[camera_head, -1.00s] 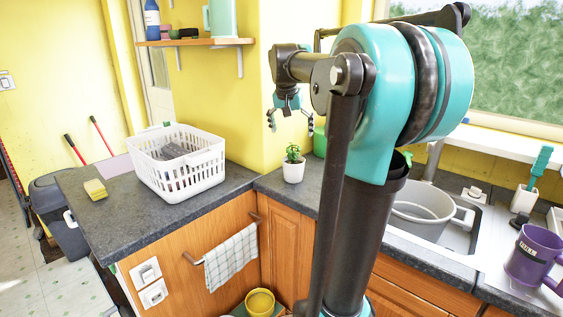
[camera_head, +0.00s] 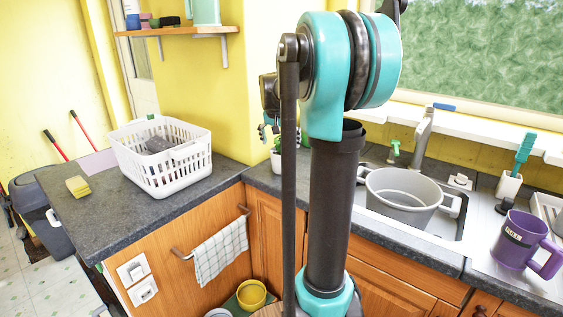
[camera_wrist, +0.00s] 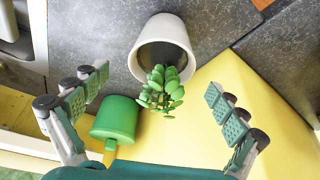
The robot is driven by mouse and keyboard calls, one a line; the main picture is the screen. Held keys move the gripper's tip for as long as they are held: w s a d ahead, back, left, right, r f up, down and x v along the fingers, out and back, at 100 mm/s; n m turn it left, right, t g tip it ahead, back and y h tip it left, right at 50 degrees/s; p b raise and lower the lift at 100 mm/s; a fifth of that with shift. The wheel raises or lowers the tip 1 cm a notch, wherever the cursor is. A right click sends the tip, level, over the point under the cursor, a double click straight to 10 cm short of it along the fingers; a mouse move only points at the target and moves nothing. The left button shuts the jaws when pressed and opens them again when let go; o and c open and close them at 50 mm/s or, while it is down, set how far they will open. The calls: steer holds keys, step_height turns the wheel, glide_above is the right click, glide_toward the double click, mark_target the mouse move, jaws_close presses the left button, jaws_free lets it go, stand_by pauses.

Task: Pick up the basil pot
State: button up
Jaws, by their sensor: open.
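The basil pot is a small white pot (camera_wrist: 145,52) with a green leafy plant (camera_wrist: 162,90). It stands on the grey counter near the yellow wall corner. In the head view the pot (camera_head: 276,165) is partly hidden by my arm. My gripper (camera_wrist: 158,82) is open and empty. In the wrist view its two fingers spread to either side of the leaves, with the pot beyond the fingertips. In the head view my gripper (camera_head: 268,130) hangs just above the plant, but I cannot tell whether it touches the leaves.
A green cylindrical object (camera_wrist: 114,118) is close beside the plant, near the left finger. The yellow wall (camera_wrist: 215,75) is close by. A white basket (camera_head: 165,175) stands on the counter to the left. A grey pot (camera_head: 405,200) sits in the sink at right.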

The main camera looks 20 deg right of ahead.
mark_target(281, 146)
steer(key=x, duration=0.5)
steer(key=shift+w, duration=0.25)
steer(key=shift+s, duration=0.1)
steer(key=c, duration=1.9)
steer(key=shift+r, duration=0.15)
steer(key=shift+c, duration=0.2)
